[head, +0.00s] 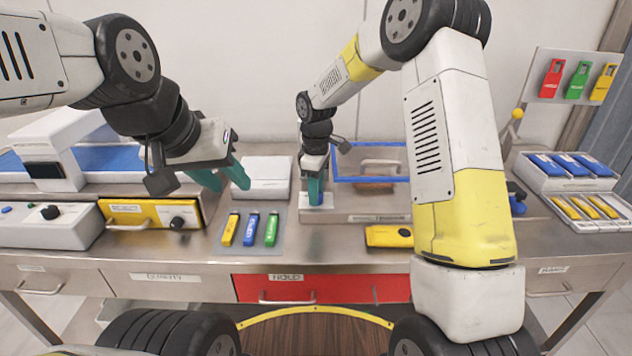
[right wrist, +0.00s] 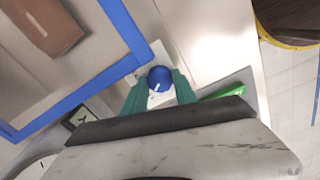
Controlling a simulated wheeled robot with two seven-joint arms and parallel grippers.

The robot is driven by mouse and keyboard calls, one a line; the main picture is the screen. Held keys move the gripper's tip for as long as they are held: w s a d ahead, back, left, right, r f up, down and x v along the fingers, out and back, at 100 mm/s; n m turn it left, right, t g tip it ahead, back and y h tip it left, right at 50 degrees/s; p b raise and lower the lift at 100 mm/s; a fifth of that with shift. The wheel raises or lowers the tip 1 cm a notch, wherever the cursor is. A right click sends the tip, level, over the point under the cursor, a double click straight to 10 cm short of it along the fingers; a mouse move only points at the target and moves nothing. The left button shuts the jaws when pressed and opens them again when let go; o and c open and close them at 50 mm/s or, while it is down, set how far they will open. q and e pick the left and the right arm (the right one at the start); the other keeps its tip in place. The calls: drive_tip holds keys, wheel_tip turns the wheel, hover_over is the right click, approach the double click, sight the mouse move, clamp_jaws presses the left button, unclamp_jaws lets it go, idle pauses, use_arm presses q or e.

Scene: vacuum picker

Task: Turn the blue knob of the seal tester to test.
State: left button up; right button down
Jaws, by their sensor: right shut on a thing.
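The seal tester's blue knob (head: 321,199) stands on a pale plate at the front left of a blue frame (head: 372,181). My right gripper (head: 315,190) points down with its teal fingers around the knob, shut on it. In the right wrist view the round blue knob (right wrist: 160,76) with a white pointer mark sits between the teal fingertips (right wrist: 158,88). Any label by the knob is too small or hidden to read. My left gripper (head: 222,177) hangs open and empty to the left, fingers apart, above the bench.
Yellow, blue and green packs (head: 251,229) lie on a grey mat. A yellow device (head: 388,236) lies right of the knob. A yellow-fronted unit with a black knob (head: 177,223) stands left. A white box (head: 265,178) stands behind the packs. Trays of packs (head: 575,182) stand far right.

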drive_tip(key=m, duration=1.3)
drive_tip(key=shift+m, duration=0.4)
idle(0.4)
drive_tip(key=c, duration=1)
unclamp_jaws()
